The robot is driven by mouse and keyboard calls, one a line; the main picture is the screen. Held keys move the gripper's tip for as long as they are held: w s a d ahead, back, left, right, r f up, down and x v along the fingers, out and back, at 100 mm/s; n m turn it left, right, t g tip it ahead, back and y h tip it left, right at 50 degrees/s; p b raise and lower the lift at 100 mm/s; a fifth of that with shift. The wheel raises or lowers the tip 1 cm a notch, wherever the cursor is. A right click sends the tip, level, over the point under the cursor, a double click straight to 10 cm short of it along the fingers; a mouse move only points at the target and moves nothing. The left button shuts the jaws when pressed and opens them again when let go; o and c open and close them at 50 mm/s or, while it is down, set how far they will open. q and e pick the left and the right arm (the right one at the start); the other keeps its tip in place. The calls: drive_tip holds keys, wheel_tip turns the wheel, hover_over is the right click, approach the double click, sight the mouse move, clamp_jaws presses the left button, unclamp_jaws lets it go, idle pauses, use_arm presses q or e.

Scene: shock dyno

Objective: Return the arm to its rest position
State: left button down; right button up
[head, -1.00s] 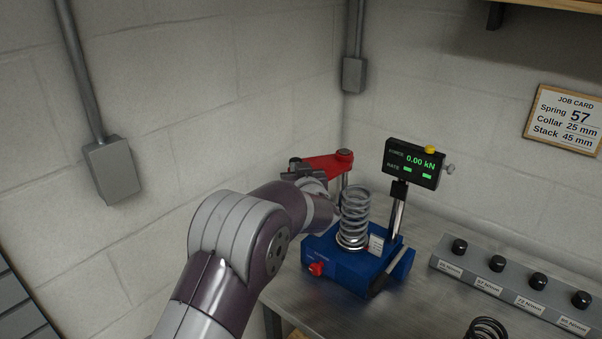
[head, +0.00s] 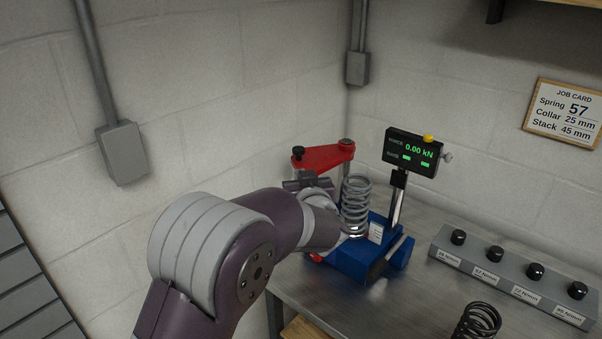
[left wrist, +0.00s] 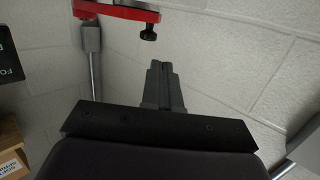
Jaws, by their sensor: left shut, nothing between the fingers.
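My left arm reaches in from the left in the head view. Its gripper (head: 308,183) is beside the dyno, just below the red swing arm (head: 322,157) in the picture and left of the grey coil spring (head: 355,205). The fingers are shut and empty; the left wrist view shows the closed fingertips (left wrist: 160,68) against bare wall, apart from the red arm (left wrist: 120,10) and its black knob (left wrist: 149,33). The spring stands upright on the blue base (head: 358,262), partly hidden by my wrist. My right gripper is not in view.
A force display (head: 411,151) reading 0.00 kN stands behind the spring. A grey rack (head: 515,277) with black knobs and a dark loose spring (head: 477,323) are at right on the metal bench (head: 425,315). A conduit box (head: 123,153) is on the left wall.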

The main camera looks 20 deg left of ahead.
use_arm(q)
drive_tip(key=s+d+f+m+g+h, duration=0.45)
drive_tip(key=s+d+f+h, duration=0.55)
drive_tip(key=f, duration=0.3)
drive_tip(key=s+a+f+m+g+y, duration=0.1)
drive_tip(key=s+a+f+g, duration=0.1)
drive_tip(key=s, duration=0.7)
drive_tip(key=s+a+f+g+y, duration=0.1)
drive_tip(key=s+f+g, duration=0.3)
drive_tip(key=s, duration=0.6)
drive_tip(key=shift+s+a+m+g, duration=0.3)
drive_tip(key=shift+a+g, duration=0.35)
drive_tip(key=shift+g, duration=0.4)
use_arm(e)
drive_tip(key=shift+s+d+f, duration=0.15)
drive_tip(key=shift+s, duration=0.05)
